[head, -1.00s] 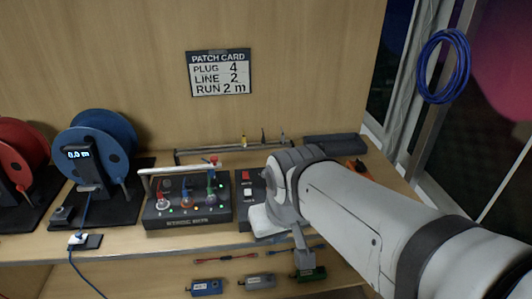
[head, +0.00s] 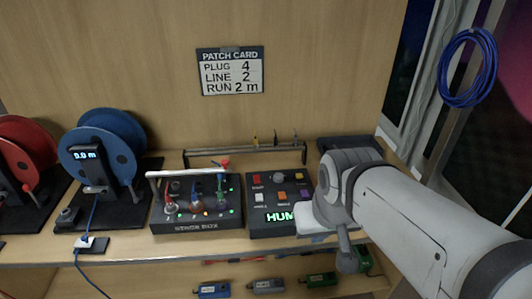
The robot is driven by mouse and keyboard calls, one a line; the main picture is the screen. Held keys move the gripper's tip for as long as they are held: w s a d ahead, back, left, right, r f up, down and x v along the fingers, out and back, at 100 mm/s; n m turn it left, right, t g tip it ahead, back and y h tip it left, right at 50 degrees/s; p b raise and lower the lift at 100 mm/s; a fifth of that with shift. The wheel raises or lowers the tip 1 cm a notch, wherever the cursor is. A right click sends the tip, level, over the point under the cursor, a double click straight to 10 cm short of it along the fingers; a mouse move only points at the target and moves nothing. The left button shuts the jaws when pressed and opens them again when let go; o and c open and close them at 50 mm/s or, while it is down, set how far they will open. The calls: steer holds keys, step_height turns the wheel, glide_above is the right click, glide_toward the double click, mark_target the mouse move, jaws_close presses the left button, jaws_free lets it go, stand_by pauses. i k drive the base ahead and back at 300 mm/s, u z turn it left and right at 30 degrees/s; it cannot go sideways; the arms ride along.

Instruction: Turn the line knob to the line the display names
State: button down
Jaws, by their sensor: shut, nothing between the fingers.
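A dark control box (head: 252,217) stands on the bench left of my arm. Its green display (head: 281,216) reads "HUM", with its right end cut off by my gripper. My gripper (head: 316,238) is at the box's front right corner, seen from behind and partly hidden by my wrist. It is shut with nothing held. Whether it touches the box is unclear.
A patch card (head: 230,71) on the wall reads plug 4, line 2, run 2 m. Left stand a box with a handle bar and cables (head: 195,226), a blue reel (head: 102,140) showing 0.0 m and a red reel (head: 28,145). Small coloured boxes (head: 267,285) lie below.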

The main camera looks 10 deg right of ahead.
mark_target(278, 177)
steer(key=i, duration=0.9)
